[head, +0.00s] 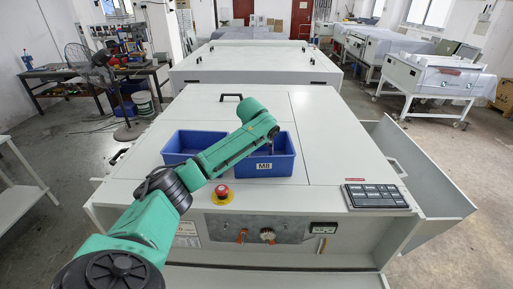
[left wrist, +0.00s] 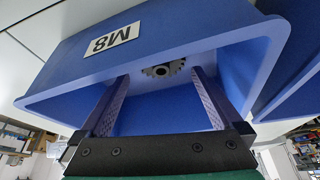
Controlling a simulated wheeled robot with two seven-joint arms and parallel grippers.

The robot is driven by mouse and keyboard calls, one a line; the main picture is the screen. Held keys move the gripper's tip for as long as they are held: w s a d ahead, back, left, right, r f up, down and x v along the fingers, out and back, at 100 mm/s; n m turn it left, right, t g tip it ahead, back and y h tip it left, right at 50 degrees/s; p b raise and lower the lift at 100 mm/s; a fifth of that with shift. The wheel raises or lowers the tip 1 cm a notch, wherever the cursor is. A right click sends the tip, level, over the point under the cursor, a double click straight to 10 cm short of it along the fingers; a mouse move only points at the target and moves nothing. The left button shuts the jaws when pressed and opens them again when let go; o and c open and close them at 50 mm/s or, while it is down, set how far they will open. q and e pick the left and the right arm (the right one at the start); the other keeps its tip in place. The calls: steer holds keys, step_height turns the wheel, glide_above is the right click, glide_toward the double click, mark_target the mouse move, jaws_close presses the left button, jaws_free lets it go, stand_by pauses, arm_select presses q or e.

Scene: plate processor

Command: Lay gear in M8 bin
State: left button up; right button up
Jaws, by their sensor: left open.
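The M8 bin (head: 284,167) is the right one of two blue bins on the white machine's top, with a white M8 label on its front. It fills the left wrist view (left wrist: 190,28), where its label (left wrist: 112,40) appears upside down. A dark grey toothed gear (left wrist: 162,69) is inside the M8 bin, partly cut off by the bin wall's edge. My left gripper (head: 272,147) reaches down into this bin. In the left wrist view its two fingers (left wrist: 163,78) are spread apart, with the gear showing beyond and between their tips. My right gripper is not in view.
The second blue bin (head: 184,144) stands left of the M8 bin. A red emergency button (head: 222,191) and a dark keypad (head: 376,196) are near the machine's front. The white top (head: 335,140) is clear on the right. A fan (head: 85,60) stands at the left.

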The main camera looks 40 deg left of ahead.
arm_select(q)
steer(key=b+v, duration=0.2)
steer(key=v, duration=0.8)
